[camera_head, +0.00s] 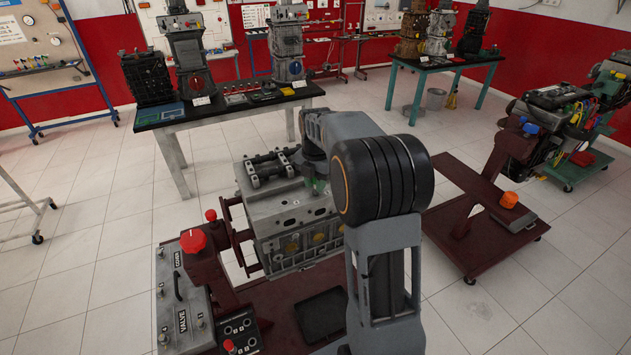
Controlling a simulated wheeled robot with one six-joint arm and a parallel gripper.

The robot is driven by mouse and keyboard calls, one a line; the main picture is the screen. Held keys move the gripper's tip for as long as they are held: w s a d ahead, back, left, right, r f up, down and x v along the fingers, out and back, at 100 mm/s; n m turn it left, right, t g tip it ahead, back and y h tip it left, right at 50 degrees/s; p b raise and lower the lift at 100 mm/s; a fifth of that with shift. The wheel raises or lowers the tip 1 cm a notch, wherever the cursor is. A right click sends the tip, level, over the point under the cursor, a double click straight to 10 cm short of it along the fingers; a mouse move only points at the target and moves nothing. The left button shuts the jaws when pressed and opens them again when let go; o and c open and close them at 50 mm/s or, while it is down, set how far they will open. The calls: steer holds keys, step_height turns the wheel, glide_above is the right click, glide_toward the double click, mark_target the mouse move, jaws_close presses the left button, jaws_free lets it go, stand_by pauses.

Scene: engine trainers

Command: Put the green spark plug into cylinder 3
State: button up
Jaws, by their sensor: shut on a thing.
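The grey engine block (268,232) sits on a dark red stand in the middle of the camera_head view. Dark holes show on its top face, but I cannot read which is cylinder 3. My gripper (314,178) is over the right part of the block's top, partly hidden by my own arm. It is shut on a small green thing, the green spark plug (317,187), of which only a little shows. I cannot tell whether the plug touches the block or is in a hole.
A rocker shaft assembly (270,167) lies on the block's back left. A valve cover (183,300), control box (239,330) and black tray (322,316) are on the stand's front. A table (245,108) with engine parts stands behind; another red stand (480,205) is right.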

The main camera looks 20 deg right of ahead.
steer(key=o, duration=1)
